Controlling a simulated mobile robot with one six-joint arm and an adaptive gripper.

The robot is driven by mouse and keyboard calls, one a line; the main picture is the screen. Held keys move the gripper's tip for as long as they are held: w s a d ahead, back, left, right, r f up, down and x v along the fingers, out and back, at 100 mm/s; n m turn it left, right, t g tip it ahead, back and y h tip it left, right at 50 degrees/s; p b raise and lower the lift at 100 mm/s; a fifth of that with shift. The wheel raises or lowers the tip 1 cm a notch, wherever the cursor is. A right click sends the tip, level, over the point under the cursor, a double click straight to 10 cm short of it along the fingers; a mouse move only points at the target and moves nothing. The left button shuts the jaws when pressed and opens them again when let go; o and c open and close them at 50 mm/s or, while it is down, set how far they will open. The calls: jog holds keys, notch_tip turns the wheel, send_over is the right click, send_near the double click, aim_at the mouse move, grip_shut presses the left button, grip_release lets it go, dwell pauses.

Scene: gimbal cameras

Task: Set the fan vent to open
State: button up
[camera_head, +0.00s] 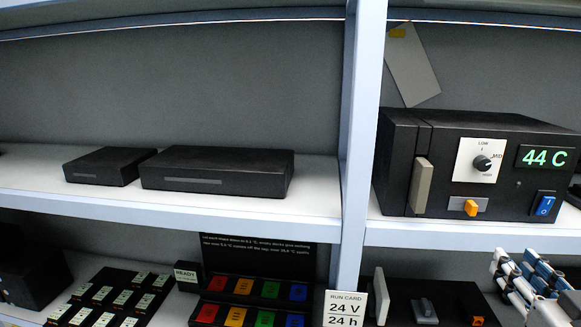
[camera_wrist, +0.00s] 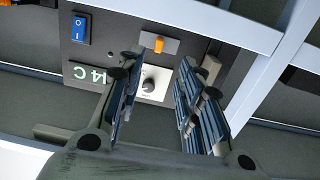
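The black unit (camera_head: 505,200) on the right shelf has an orange slider knob (camera_head: 471,208) on a short grey plate, about mid-plate. No fan vent label is readable, so I cannot tell which control is the vent. The knob also shows in the wrist view (camera_wrist: 159,45), where the panel appears upside down. A beige upright tab (camera_head: 422,186) stands at the unit's left front edge. My gripper (camera_head: 528,270) is at the lower right of the head view, below and in front of the unit. In the wrist view my gripper (camera_wrist: 155,80) is open and empty, facing the panel.
The panel has a dial (camera_head: 483,163), a green "44 C" display (camera_head: 546,157) and a blue rocker switch (camera_head: 543,204). A white shelf post (camera_head: 357,150) stands left of the unit. A lower unit (camera_head: 408,295) sits beneath. Two flat black boxes (camera_head: 215,172) lie on the left shelf.

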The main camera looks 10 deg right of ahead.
aim_at(475, 210)
jog(key=shift+t, duration=0.3)
jog(key=x, duration=0.5)
jog(key=b+x, duration=0.1)
jog(key=x, duration=0.5)
jog(key=r+b+x, duration=0.1)
jog(key=x, duration=0.5)
jog(key=shift+r, duration=0.15)
jog(key=shift+c, duration=0.5)
grip_shut()
